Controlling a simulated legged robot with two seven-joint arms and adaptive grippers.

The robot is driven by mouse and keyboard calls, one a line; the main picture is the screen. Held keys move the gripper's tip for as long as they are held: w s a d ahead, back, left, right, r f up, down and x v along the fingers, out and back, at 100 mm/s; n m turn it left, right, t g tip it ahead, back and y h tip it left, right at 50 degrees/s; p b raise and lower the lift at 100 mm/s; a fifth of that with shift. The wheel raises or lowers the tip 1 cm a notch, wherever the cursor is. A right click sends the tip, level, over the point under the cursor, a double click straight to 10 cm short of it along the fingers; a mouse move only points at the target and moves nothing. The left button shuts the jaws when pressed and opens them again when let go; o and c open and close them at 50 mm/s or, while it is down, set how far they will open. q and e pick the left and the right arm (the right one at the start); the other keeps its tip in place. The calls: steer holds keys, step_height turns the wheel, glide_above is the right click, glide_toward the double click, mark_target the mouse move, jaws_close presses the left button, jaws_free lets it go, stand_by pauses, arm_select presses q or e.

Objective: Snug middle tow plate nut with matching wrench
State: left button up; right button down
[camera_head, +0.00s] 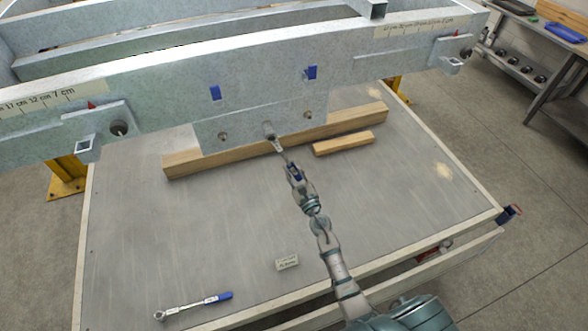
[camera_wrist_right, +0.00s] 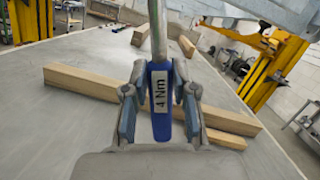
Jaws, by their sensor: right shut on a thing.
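The galvanised tow plate (camera_head: 262,118) hangs on the trailer beam, with a left nut (camera_head: 222,137) and a right nut (camera_head: 307,115) showing. The middle nut is hidden behind the wrench head. My right gripper (camera_head: 293,172) is shut on the blue handle of a wrench, which is marked "4 Nm" in the right wrist view (camera_wrist_right: 161,100). The wrench head (camera_head: 270,132) is at the middle of the plate; whether it sits on the nut I cannot tell. A second blue-handled wrench (camera_head: 195,305) lies on the table at the front left. My left gripper is not in view.
A small label block (camera_head: 287,262) lies near the front. The table's left middle is clear.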

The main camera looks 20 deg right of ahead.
steer(key=shift+w+a+f+m+b, duration=0.1)
steer(key=shift+a+f+m+b, duration=0.1)
steer(key=shift+a+m, duration=0.4)
steer(key=shift+a+f+m+b, duration=0.15)
steer(key=shift+a+m, duration=0.25)
steer(key=shift+a, duration=0.45)
steer(key=shift+a+f+m+h, duration=0.2)
steer(key=shift+a+m+h, duration=0.4)
steer(key=shift+a+m, duration=0.65)
steer(key=shift+a, duration=0.15)
steer(key=a+m, duration=0.1)
steer(key=a+m+b, duration=0.1)
steer(key=shift+w+a+r+h, duration=0.1)
steer(key=shift+w+a+h, duration=0.05)
steer(key=shift+a+h, duration=0.2)
